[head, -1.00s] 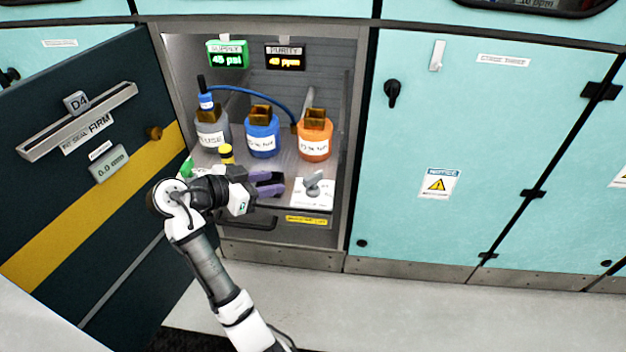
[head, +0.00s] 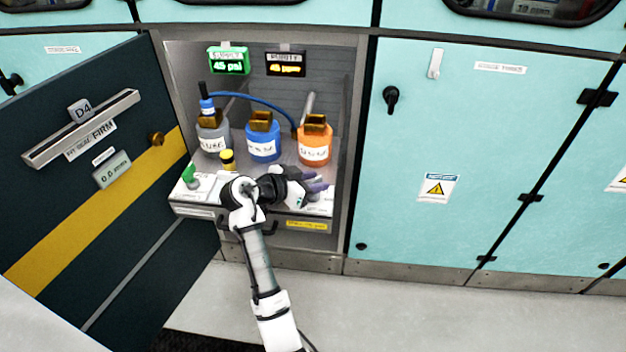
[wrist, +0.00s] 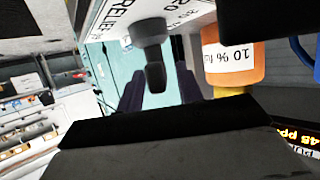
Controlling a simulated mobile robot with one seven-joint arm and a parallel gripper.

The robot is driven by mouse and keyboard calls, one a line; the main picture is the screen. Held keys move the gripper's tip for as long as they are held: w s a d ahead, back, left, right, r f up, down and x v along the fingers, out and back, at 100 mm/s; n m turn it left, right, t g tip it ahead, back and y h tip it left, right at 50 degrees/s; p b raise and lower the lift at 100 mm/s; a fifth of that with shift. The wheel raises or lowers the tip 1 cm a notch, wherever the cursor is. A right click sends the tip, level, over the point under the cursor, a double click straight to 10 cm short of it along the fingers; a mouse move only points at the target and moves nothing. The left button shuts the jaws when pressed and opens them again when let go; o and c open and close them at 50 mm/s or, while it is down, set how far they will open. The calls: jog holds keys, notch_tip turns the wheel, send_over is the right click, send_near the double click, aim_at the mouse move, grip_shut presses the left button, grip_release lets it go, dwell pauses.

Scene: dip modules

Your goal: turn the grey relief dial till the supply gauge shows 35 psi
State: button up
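The grey relief dial (wrist: 154,72) sits on a white plate marked RELIEF (wrist: 122,18) in the wrist view. Its handle appears between my gripper's two purple fingers (wrist: 158,88), with a gap on each side. My gripper is open and does not visibly touch the dial. In the head view my gripper (head: 317,183) is over the dial's place at the right of the shelf front and mostly hides the dial. The green supply gauge (head: 229,61) at the top of the cabinet reads 45 psi.
An amber purity display (head: 286,64) hangs beside the gauge. Grey (head: 212,138), blue (head: 263,142) and orange (head: 315,146) bottles stand behind my gripper; the orange one is close. The dark door (head: 100,200) is open at left.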

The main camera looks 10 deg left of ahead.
grip_shut()
jog(key=shift+n+t+y, duration=0.4)
jog(key=shift+n+y, duration=0.1)
jog(key=shift+n+t+y, duration=0.4)
jog(key=shift+n+y, duration=0.2)
jog(key=n+t+y+p, duration=0.1)
jog(key=n+y, duration=0.2)
jog(key=shift+d+r, duration=0.1)
jog(key=shift+n+t+y+p, duration=0.3)
jog(key=shift+n+y+p, duration=1.05)
jog(key=shift+n+y, duration=0.55)
jog(key=shift+y, duration=0.4)
